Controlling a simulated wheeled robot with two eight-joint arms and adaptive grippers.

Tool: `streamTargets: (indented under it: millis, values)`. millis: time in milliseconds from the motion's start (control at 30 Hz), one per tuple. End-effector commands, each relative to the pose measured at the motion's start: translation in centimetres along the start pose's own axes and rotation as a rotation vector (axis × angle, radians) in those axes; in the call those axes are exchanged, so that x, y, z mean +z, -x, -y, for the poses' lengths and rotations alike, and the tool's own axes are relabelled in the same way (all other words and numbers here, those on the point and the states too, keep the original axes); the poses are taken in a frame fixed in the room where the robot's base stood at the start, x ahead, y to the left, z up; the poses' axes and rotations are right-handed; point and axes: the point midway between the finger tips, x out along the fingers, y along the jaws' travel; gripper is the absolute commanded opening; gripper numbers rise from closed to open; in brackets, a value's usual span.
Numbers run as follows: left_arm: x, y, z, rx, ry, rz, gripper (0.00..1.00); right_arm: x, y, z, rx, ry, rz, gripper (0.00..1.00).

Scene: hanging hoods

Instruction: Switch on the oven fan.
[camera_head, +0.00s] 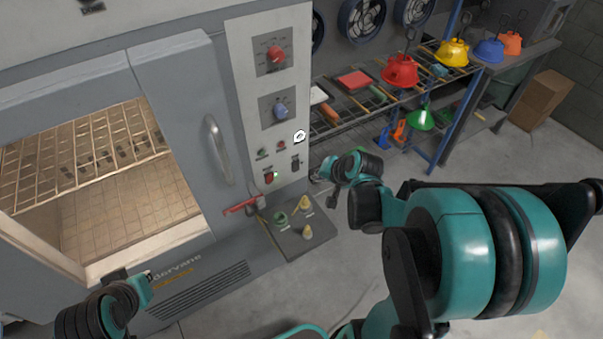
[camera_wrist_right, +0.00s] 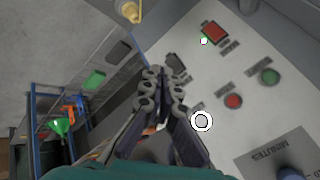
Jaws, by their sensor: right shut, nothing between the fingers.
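The oven's control panel (camera_head: 284,199) carries a red rocker switch (camera_head: 269,178) and a dark switch (camera_head: 295,163). The labels are too small to read, so I cannot tell which is the oven fan switch. In the right wrist view the red switch (camera_wrist_right: 214,33) is at the top and the dark switch (camera_wrist_right: 176,63) sits just beyond my fingertips. My right gripper (camera_head: 318,174) is right of the panel, shut and empty; its fingertips (camera_wrist_right: 164,76) are close to the dark switch, contact unclear. My left arm is at the lower left; its gripper (camera_head: 146,276) is unclear.
Green (camera_head: 262,153) and red (camera_head: 281,145) buttons and two knobs (camera_head: 280,109) are above the switches. A lower ledge (camera_head: 290,240) with valves juts out below. The oven door handle (camera_head: 218,150) is left. A rack with hanging hoods (camera_head: 400,72) stands right.

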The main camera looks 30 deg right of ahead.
Motion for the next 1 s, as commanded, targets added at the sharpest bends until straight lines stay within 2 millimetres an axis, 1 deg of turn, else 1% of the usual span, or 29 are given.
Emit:
streamTargets:
  millis: [33, 100, 200, 333, 500, 767, 867, 967, 1000]
  values:
    - [0.1, -0.2, 0.0, 0.0, 0.0, 0.0, 0.0, 0.1, 0.0, -0.3, -0.011, -0.108, -0.011, 0.0]
    - [0.2, -0.3, 0.0, 0.0, 0.0, 0.0, 0.0, 0.3, 0.1, -0.6, -0.026, -0.258, -0.022, 0.0]
    - [0.2, -0.4, 0.0, 0.0, 0.0, 0.0, 0.0, 0.5, 0.3, -0.8, -0.047, -0.427, -0.033, 0.0]
    - [0.3, -0.4, 0.0, 0.0, 0.0, 0.0, 0.0, 0.6, 0.4, -0.9, -0.063, -0.559, -0.039, 0.0]
    - [0.3, -0.4, 0.0, 0.0, 0.0, 0.0, 0.0, 0.6, 0.5, -1.0, -0.069, -0.61, -0.04, 0.0]
    - [0.3, -0.5, 0.0, 0.0, 0.0, 0.0, 0.0, 0.6, 0.4, -1.0, -0.069, -0.608, -0.04, 0.0]
    - [0.5, -0.7, 0.0, 0.0, 0.0, 0.0, 0.0, 0.6, -0.2, -1.0, -0.069, -0.607, -0.039, 0.0]
    - [0.9, -1.3, 0.0, 0.0, 0.0, 0.0, 0.0, 0.6, -1.5, -1.0, -0.069, -0.605, -0.039, 0.0]
    - [1.1, -1.6, 0.0, 0.0, 0.0, 0.0, 0.0, 0.6, -2.2, -1.0, -0.07, -0.605, -0.039, 0.0]
